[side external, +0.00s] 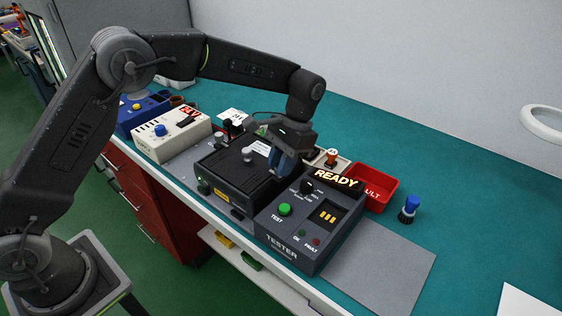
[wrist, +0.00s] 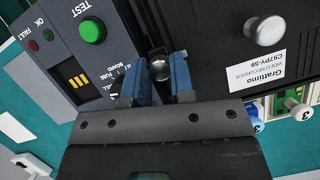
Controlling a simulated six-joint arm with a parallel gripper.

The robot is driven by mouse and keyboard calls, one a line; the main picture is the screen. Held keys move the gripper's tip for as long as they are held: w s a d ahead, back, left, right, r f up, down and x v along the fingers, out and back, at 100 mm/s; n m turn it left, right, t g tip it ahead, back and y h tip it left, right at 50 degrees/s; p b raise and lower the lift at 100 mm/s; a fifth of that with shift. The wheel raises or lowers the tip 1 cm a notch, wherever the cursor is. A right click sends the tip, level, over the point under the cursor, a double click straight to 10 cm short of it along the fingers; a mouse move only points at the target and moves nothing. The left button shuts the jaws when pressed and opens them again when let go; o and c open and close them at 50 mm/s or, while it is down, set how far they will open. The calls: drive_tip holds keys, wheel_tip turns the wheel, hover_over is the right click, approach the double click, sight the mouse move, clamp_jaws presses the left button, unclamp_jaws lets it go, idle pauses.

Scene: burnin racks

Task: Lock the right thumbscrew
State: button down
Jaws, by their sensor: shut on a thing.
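The black video recorder (side external: 235,170) sits on the bench, left of the tester. One silver thumbscrew (side external: 247,154) stands uncovered on its top, and it also shows in the wrist view (wrist: 271,30). The right thumbscrew (wrist: 158,66) is a small metal knob at the recorder's edge beside the tester. My gripper (side external: 281,166), with blue fingers, points down over that edge. In the wrist view my gripper (wrist: 162,75) is shut on the right thumbscrew, one finger on each side. The fingers partly hide the knob, and its turn angle cannot be read.
The grey tester (side external: 300,245) with a lit READY sign (side external: 336,179) stands close on the right. A cream box (side external: 172,137) and a blue box (side external: 140,115) stand left.

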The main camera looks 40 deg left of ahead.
idle(0.4)
drive_tip(key=c, duration=1)
unclamp_jaws()
drive_tip(key=shift+v, duration=6)
